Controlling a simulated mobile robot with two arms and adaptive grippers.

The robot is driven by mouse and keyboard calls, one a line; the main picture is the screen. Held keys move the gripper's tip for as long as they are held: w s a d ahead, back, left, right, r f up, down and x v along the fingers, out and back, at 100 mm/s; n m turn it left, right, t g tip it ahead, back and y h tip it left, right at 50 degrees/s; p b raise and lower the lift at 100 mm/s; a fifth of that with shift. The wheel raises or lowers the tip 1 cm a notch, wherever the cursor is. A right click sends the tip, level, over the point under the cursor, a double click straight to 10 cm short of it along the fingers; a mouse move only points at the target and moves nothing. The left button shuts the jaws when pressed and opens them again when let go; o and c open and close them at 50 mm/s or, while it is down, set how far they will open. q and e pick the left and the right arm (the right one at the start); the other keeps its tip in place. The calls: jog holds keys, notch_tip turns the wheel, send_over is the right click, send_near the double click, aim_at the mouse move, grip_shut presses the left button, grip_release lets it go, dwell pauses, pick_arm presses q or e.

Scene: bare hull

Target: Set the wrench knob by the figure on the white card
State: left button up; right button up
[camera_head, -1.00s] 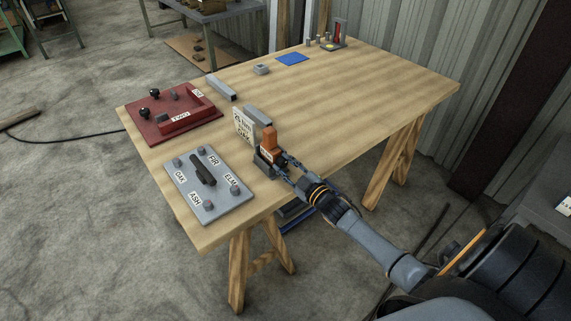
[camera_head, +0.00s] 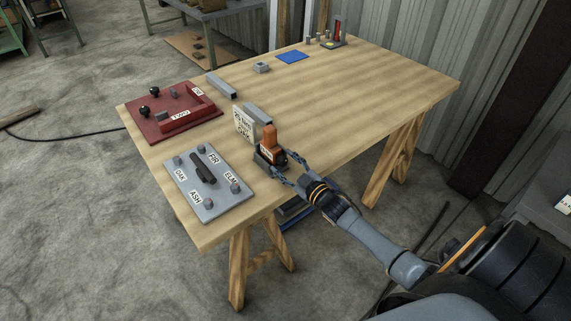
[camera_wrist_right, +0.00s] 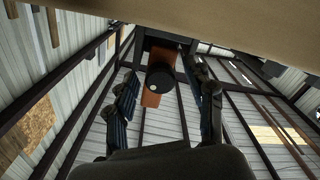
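An orange tool with a dark base (camera_head: 269,138), which I take to be the wrench, stands upright near the table's front right edge. In the right wrist view its dark round knob (camera_wrist_right: 161,78) shows in front of the orange body (camera_wrist_right: 151,99). My right gripper (camera_head: 283,168) is beside its dark lower part. The fingers (camera_wrist_right: 168,92) are spread on either side of the knob, with gaps showing. My left gripper is not in view.
A grey plate (camera_head: 209,207) with a dark handle and FIR, ELM, ASH and OAK labels lies at the near corner. A red panel (camera_head: 150,131) lies behind it. Grey bars (camera_head: 221,87) and a blue mat (camera_head: 292,58) lie farther back. The table's right half is clear.

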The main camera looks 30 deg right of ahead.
jog(key=shift+s, duration=0.1)
jog(key=s, duration=1.1)
jog(key=shift+s+d, duration=0.4)
jog(key=shift+d, duration=0.05)
jog(key=s+a+f+m+g+h, duration=0.15)
jog(key=s+f+g, duration=0.35)
jog(key=f, duration=0.9)
jog(key=s+a+f+m+g+h, duration=0.1)
jog(key=s+f+m+g, duration=0.15)
jog(key=s+f, duration=0.85)
jog(key=s+a+f+g, duration=0.4)
jog(key=s+a+f, duration=0.2)
jog(key=s+f, duration=0.4)
jog(key=s+a+f+g+y, duration=0.1)
jog(key=s+a+f+g, duration=0.4)
jog(key=s+f, duration=0.4)
jog(key=s+a, duration=0.1)
jog(key=s, duration=0.4)
jog(key=shift+s+a+f, duration=0.15)
jog(key=shift+a+f, duration=0.2)
jog(key=shift+g, duration=0.25)
